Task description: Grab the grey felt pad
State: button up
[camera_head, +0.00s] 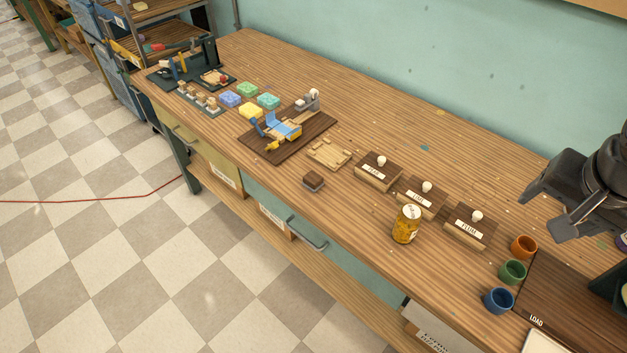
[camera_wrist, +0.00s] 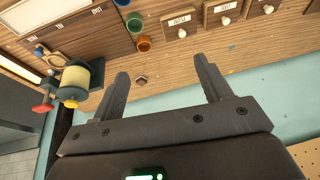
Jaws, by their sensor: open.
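A small block (camera_head: 313,181) with a dark brown top and a greyish lower layer lies near the front edge of the bench, left of the middle. It is the closest match I see to the grey felt pad, but I cannot tell for sure. My gripper (camera_head: 547,210) hangs above the bench at the far right, well away from that block. In the wrist view my gripper (camera_wrist: 161,67) has its two fingers wide apart with nothing held between them. The block cannot be made out in the wrist view.
A yellow can (camera_head: 406,224) stands in front of several labelled wooden boxes with white knobs (camera_head: 379,171). Orange (camera_head: 523,246), green (camera_head: 512,271) and blue (camera_head: 498,300) cups stand at right. A wooden tray (camera_head: 329,153) and a fixture board (camera_head: 268,152) lie behind the block.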

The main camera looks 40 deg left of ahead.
jog(key=w+a+f+g, duration=0.1)
jog(key=w+a, duration=0.2)
jog(key=a, duration=0.4)
jog(key=w+a+f+g, duration=0.1)
jog(key=w+a, duration=0.3)
jog(key=a, duration=0.2)
jog(key=g+h, duration=0.1)
jog(key=g, duration=0.1)
send_over(311, 179)
notch_tip(311, 179, down, 22)
jog(key=shift+f, duration=3.35)
jog(key=shift+c, duration=0.3)
